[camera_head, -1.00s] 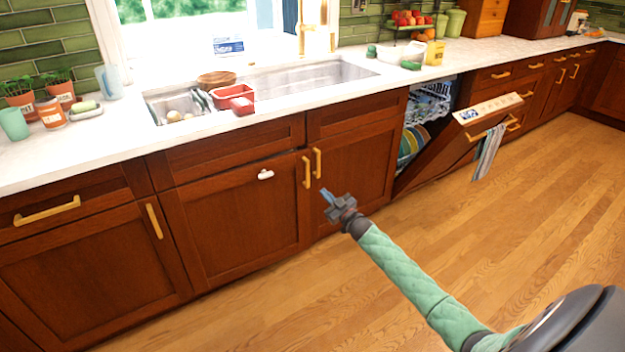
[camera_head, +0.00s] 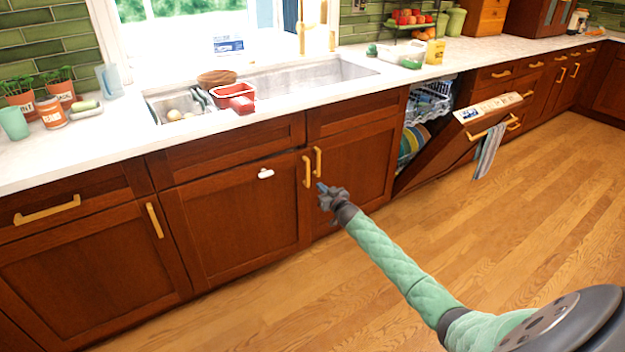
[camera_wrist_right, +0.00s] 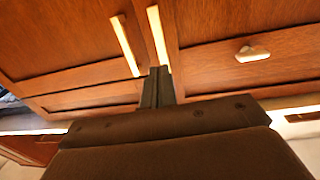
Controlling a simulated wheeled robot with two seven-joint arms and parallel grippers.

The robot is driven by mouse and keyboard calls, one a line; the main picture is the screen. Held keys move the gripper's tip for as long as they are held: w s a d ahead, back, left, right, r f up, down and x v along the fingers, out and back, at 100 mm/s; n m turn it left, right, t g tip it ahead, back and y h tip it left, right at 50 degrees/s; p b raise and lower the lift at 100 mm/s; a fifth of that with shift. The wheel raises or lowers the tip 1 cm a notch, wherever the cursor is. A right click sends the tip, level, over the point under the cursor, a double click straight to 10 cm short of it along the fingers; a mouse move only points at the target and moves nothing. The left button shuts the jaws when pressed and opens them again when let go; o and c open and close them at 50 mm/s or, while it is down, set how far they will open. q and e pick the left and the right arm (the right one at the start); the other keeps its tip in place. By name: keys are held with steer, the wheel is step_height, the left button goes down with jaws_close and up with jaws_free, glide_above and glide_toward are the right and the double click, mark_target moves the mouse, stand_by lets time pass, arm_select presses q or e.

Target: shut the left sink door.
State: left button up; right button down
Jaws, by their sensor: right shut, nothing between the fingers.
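The left sink door (camera_head: 235,220) is dark reddish wood with a gold bar handle (camera_head: 307,171) at its right edge and a small white fitting (camera_head: 265,173) near its top. A dark gap shows along its top edge, so it appears slightly ajar. In the right wrist view the left door (camera_wrist_right: 240,85) is at the right, with its handle (camera_wrist_right: 158,35) above my fingers. My right gripper (camera_head: 322,188) is shut and empty, just below and right of the two handles. Whether it touches a door is unclear. My left gripper is out of view.
The right sink door (camera_head: 355,175) with its gold handle (camera_head: 317,162) is beside it. The dishwasher door (camera_head: 440,155) hangs partly open farther right, with a striped towel (camera_head: 488,150). The counter with the sink (camera_head: 300,76) is above. The wood floor (camera_head: 270,310) is clear.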

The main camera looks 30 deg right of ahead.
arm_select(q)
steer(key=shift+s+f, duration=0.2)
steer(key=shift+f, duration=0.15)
arm_select(e)
steer(key=w, duration=0.7)
steer(key=shift+w, duration=0.25)
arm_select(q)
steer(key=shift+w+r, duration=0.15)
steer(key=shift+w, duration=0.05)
arm_select(e)
steer(key=shift+d, duration=0.1)
